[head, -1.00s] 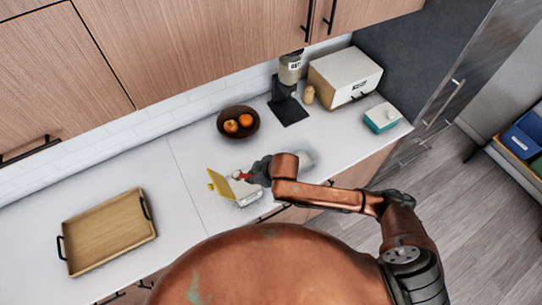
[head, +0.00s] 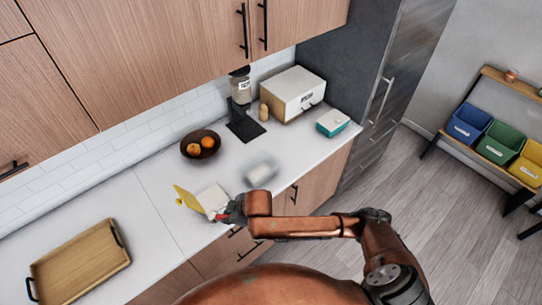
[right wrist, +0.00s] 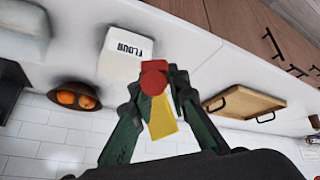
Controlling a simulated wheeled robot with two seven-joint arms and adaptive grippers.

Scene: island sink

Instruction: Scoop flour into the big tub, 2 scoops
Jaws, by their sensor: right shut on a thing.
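My right gripper (head: 226,215) is at the near right side of the box. My left gripper is out of view.
A wooden tray (head: 80,262) lies at the left. A fruit bowl (head: 200,145), a black appliance (head: 245,125), a white bread box (head: 291,95) and a teal-and-white box (head: 332,123) stand toward the back. The counter between tray and flour box is clear.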

